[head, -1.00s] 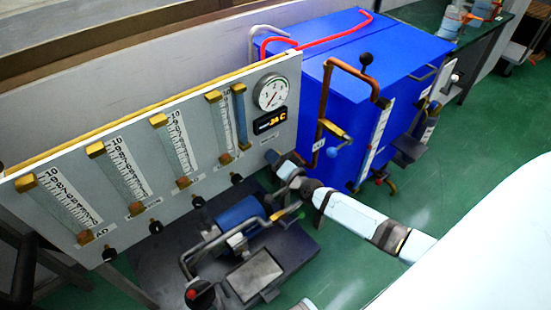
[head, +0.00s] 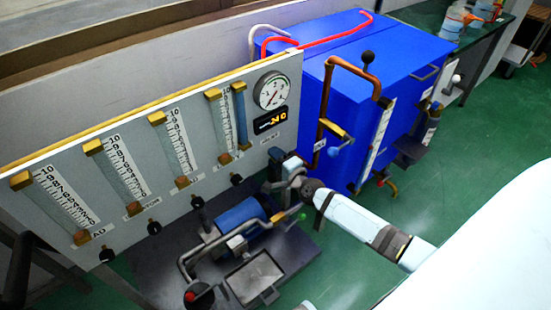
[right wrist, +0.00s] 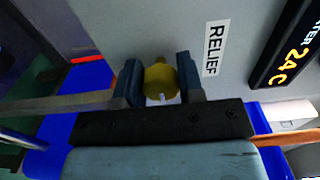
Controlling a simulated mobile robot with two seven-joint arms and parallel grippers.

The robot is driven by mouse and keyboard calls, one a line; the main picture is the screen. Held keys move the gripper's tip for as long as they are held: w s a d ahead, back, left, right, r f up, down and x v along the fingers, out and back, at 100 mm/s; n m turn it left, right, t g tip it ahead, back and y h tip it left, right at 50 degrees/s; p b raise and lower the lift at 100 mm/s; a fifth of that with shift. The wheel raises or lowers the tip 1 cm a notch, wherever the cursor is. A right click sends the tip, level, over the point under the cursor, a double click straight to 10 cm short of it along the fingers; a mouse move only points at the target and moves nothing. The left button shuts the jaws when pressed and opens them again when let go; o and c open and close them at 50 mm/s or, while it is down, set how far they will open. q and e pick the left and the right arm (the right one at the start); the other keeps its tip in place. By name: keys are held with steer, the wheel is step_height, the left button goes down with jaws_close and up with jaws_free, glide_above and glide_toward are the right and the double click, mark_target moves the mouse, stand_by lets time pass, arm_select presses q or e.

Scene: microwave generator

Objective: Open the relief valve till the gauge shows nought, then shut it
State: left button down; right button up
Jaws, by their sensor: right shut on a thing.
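The relief valve's yellow knob (right wrist: 160,82) shows in the right wrist view, beside the label "RELIEF" (right wrist: 215,47) on the grey panel. My right gripper (right wrist: 159,78) has one finger on each side of the knob and is shut on it. In the head view my right gripper (head: 275,160) is at the panel's lower right corner and hides the knob. The round white gauge (head: 271,91) sits above it on the panel; its thin needle is too small to read surely. My left gripper is not in view.
An orange display (head: 270,120) reading about 24 C sits under the gauge. Flow tubes with black knobs line the panel (head: 60,245). A blue cabinet (head: 345,60) with copper pipes stands close right. A blue pump (head: 240,215) sits below.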

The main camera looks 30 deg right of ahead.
stand_by(0.3)
steer(key=o, duration=0.9)
steer(key=shift+o, duration=0.2)
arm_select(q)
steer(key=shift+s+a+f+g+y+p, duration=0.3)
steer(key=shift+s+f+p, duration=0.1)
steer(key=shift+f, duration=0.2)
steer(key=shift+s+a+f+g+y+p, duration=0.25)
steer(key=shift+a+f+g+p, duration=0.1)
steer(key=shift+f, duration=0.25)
arm_select(e)
steer(key=s+d, duration=0.1)
steer(key=s, duration=1.2)
steer(key=shift+s, duration=0.4)
steer(key=shift+r, duration=0.1)
